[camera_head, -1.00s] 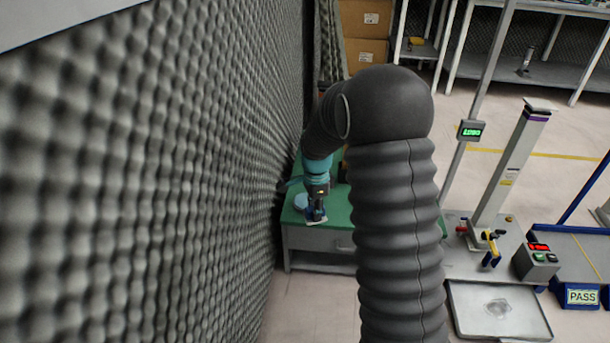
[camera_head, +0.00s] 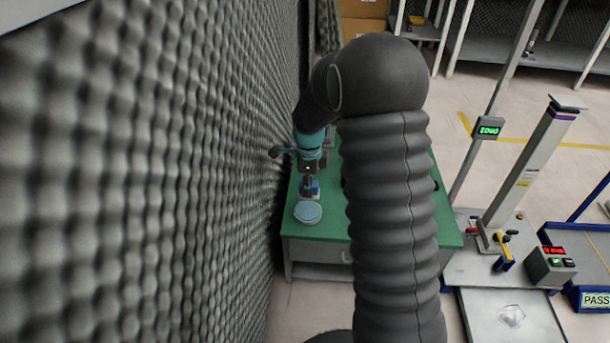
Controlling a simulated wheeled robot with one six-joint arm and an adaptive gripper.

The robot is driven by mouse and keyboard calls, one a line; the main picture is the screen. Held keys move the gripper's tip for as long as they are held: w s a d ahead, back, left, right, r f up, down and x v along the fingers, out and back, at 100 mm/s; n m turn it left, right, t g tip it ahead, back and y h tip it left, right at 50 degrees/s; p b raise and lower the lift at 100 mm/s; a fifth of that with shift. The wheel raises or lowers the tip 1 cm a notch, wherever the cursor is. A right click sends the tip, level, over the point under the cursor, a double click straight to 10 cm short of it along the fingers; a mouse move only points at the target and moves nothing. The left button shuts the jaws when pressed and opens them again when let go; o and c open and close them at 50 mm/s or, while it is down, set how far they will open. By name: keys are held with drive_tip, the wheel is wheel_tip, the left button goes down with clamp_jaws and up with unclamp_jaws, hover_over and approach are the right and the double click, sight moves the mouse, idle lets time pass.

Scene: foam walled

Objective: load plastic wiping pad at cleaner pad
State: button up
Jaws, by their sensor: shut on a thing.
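My gripper (camera_head: 309,186) is small and far off, low over the green-topped table (camera_head: 357,235) beside the foam wall. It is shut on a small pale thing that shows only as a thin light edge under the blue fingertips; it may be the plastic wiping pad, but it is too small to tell. A round, light blue disc with a pale rim (camera_head: 308,212), which looks like the cleaner pad, lies on the table just in front of my gripper. I cannot tell whether the held thing touches the disc or the table. My arm hides the table's middle.
The grey foam wall (camera_head: 150,180) runs close along the left of my arm. To the right stand a post with a green display (camera_head: 488,128), a press-like column (camera_head: 530,160), a button box (camera_head: 550,265) and a grey tray (camera_head: 490,315). Shelving stands behind.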

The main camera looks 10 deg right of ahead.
sight(308, 210)
drive_tip(key=shift+w+f, duration=0.1)
drive_tip(key=shift+a+f+b, duration=0.1)
drive_tip(key=shift+f+b, duration=0.8)
drive_tip(key=shift+f, duration=0.25)
drive_tip(key=shift+f+b, duration=1.15)
drive_tip(key=shift+f, duration=0.55)
drive_tip(key=shift+f, duration=0.6)
drive_tip(key=shift+r+p, duration=2.15)
drive_tip(key=shift+r, duration=1.45)
drive_tip(key=shift+f, duration=0.1)
